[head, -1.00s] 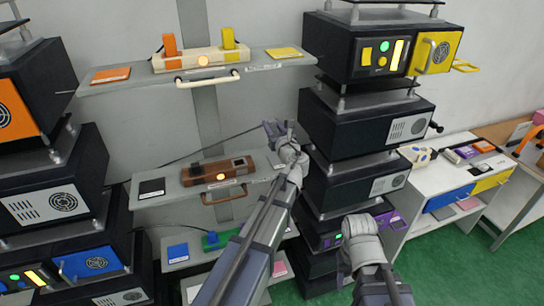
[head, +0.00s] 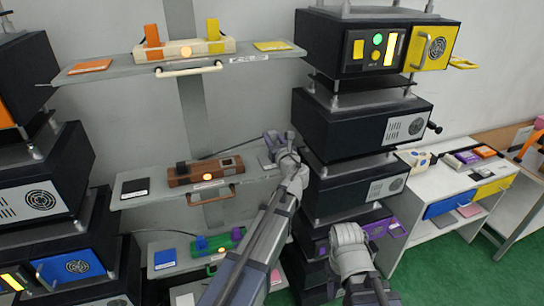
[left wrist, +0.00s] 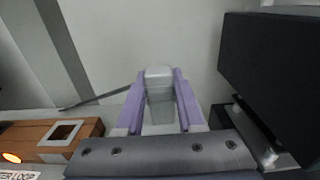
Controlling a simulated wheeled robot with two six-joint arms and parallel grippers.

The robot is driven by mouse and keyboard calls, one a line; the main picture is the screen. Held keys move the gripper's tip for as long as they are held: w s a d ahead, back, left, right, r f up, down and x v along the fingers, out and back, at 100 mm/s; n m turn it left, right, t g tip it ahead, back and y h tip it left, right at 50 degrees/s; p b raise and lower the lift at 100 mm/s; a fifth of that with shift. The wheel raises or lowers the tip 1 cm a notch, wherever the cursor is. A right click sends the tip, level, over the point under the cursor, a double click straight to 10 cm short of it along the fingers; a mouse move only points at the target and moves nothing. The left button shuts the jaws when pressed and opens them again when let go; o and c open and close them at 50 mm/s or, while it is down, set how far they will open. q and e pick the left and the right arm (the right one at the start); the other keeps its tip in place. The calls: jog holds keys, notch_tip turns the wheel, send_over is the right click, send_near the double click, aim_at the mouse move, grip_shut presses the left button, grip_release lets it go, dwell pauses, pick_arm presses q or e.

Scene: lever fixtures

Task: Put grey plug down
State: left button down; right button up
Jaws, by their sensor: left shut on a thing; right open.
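My left gripper (head: 272,138) is shut on the grey plug (left wrist: 160,95), which stands upright between the purple fingers in the left wrist view. In the head view the gripper is at the right end of the middle shelf, by the grey pad (head: 265,161), and hides much of the plug.
A stack of black machines (head: 360,120) stands close on the right of my left gripper. The upper shelf (head: 110,78) overhangs with a cream block. A black pad (head: 135,188) lies at the middle shelf's left end. A white bench (head: 425,190) is further right.

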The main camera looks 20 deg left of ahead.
pick_arm(q)
jog(key=shift+f, duration=0.2)
notch_tip(320, 180, down, 4)
jog(key=b, duration=0.3)
jog(key=shift+r, duration=0.2)
jog(key=shift+f+b, duration=0.1)
jog(key=shift+b, duration=0.25)
jog(key=shift+f, duration=0.15)
jog(key=c, duration=0.5)
grip_release()
